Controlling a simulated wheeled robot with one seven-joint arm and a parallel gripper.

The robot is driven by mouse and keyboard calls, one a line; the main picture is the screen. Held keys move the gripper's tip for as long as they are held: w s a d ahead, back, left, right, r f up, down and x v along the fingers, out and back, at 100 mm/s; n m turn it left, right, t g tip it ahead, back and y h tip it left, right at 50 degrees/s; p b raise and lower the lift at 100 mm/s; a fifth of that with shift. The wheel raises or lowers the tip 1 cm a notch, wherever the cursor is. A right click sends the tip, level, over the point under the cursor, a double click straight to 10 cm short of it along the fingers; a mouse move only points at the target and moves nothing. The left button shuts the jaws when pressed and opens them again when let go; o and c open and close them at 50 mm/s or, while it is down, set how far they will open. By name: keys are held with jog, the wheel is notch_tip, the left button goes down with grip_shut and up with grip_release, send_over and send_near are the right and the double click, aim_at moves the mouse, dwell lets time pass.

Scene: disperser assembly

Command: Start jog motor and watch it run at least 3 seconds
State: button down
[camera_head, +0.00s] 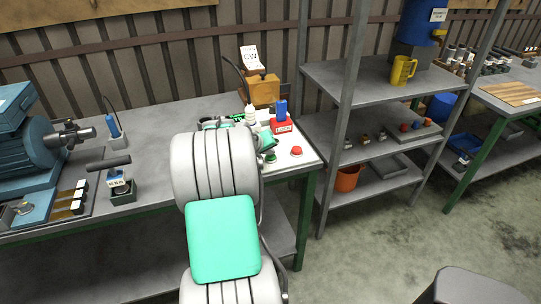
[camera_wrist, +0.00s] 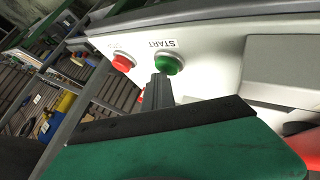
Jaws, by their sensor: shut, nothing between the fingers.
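A green button (camera_wrist: 168,65) labelled START sits on a light grey panel (camera_wrist: 215,60) in the wrist view, with a red button (camera_wrist: 122,62) beside it. My gripper (camera_wrist: 160,82) is shut and empty. Its dark fingertips overlap the lower left edge of the green button; I cannot tell whether they press it. In the head view the green button (camera_head: 270,158) and red button (camera_head: 296,150) show at the bench's right end, and my arm hides most of the gripper. An orange-brown box with a CW sign (camera_head: 250,57) stands behind; no turning can be judged.
The workbench (camera_head: 160,118) holds a blue machine (camera_head: 35,150) at left and a red lock box (camera_head: 282,127) near the panel. A grey shelf rack (camera_head: 345,82) with a yellow mug (camera_head: 402,71) stands close on the right.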

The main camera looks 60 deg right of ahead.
aim_at(269, 158)
jog(key=shift+f, duration=0.45)
dwell(0.4)
jog(key=shift+r+p, duration=0.55)
jog(key=shift+r, duration=0.8)
notch_tip(269, 158, up, 5)
jog(key=p, duration=0.3)
